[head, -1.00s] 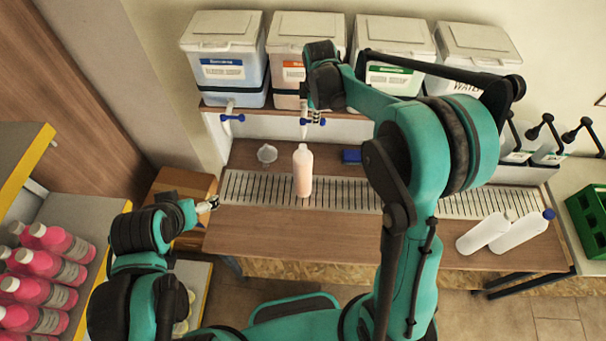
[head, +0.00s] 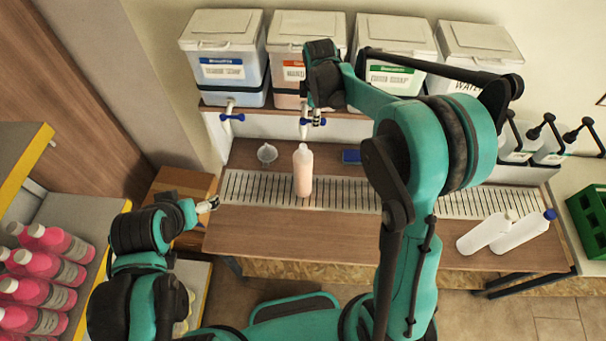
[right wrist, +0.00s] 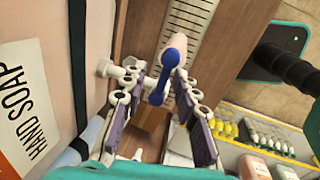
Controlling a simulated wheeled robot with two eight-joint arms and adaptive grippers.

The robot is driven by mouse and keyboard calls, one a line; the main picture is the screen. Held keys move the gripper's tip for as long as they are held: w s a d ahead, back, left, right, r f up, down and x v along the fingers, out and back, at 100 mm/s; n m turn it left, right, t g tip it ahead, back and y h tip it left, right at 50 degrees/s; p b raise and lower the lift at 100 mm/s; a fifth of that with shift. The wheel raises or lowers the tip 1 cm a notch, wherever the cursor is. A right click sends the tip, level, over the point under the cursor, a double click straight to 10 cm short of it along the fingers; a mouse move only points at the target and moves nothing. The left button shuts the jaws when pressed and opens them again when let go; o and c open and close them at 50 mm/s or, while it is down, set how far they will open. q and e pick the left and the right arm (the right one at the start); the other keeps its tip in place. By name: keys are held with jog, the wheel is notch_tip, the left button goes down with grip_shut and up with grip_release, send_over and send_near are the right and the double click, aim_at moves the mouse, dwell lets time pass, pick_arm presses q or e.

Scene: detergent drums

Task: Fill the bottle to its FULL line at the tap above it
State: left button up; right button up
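The bottle (head: 303,172), pale and pinkish, stands upright on the drip grate under the white tap (head: 304,128) of the orange-labelled drum. Its FULL line and exact liquid level cannot be made out. My right gripper (head: 316,118) is at this tap, partly hidden by my arm in the head view. In the right wrist view its purple-padded fingers (right wrist: 160,88) are apart, on either side of the blue tap lever (right wrist: 158,95). The bottle's upper part (right wrist: 179,44) shows beyond the lever. My left gripper (head: 208,204) is small, at the counter's left edge, away from the bottle.
Several drums stand on the shelf, including a blue-labelled one (head: 222,68). Two white bottles (head: 487,232) lie at right. The counter's front left (head: 290,232) is clear.

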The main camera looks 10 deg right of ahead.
jog(key=o, duration=0.4)
jog(key=shift+r, duration=0.1)
jog(key=shift+s+r+p, duration=0.15)
jog(key=shift+r+p, duration=0.6)
jog(key=shift+r, duration=0.35)
jog(key=shift+s+r+p, duration=0.1)
jog(key=shift+r+p, duration=0.6)
jog(key=shift+r, duration=0.35)
notch_tip(320, 180, up, 12)
jog(key=s, duration=0.2)
jog(key=shift+s+a, duration=0.2)
jog(key=shift+a, duration=0.1)
